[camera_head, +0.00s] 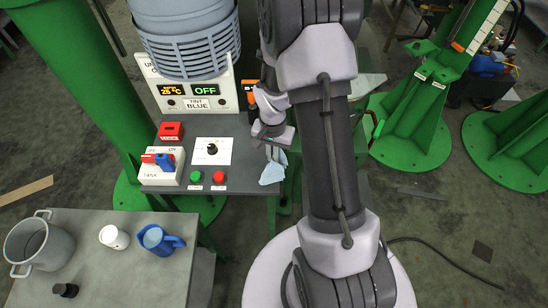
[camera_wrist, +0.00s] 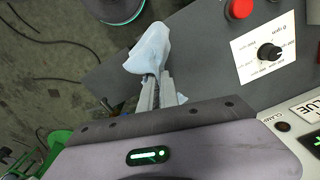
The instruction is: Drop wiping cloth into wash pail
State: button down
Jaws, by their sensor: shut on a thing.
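The light blue wiping cloth (camera_head: 272,170) hangs crumpled from my gripper (camera_head: 275,146), beside the right edge of the control panel. The wrist view shows the cloth (camera_wrist: 148,48) bunched at the tips of my gripper (camera_wrist: 152,88), which is shut on it. A grey pot-like pail (camera_head: 38,248) with two side handles stands on the grey table at the lower left, well apart from my gripper. Its open top faces up, and its inside looks empty. It does not clearly show in the wrist view.
A white cup (camera_head: 114,237) and a blue jug (camera_head: 160,240) stand right of the pail on the grey table (camera_head: 130,285). The control panel (camera_head: 240,180) with knob, switches and red and green buttons lies between. A green column (camera_head: 85,80) rises behind.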

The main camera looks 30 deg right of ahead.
aim_at(34, 242)
jog(key=u, duration=1.6)
